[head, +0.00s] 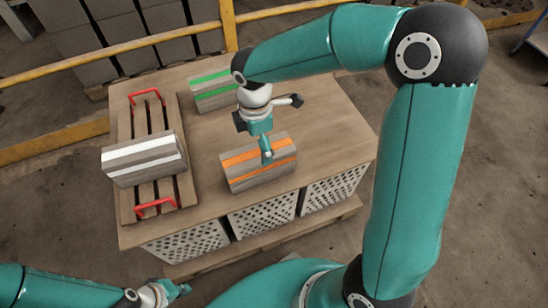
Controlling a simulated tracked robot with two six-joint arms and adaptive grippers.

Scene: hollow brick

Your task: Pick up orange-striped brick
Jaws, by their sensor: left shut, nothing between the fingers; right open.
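The orange-striped brick (243,172) is a grey block with two orange stripes. My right gripper (266,152) reaches down from above and is open at the brick's upper edge. One finger overlaps the brick's striped front face; where the other finger is, and whether either touches, I cannot tell. My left gripper (178,290) is shut and empty, low in the picture in front of the table, well away from the brick.
A white-striped brick (140,160) rests on a slatted wooden pallet (185,190) with red handles at the table's left. A green-striped brick (212,98) stands at the back, partly behind my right arm. The table's (335,130) right side is clear. A yellow rail (120,48) runs behind.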

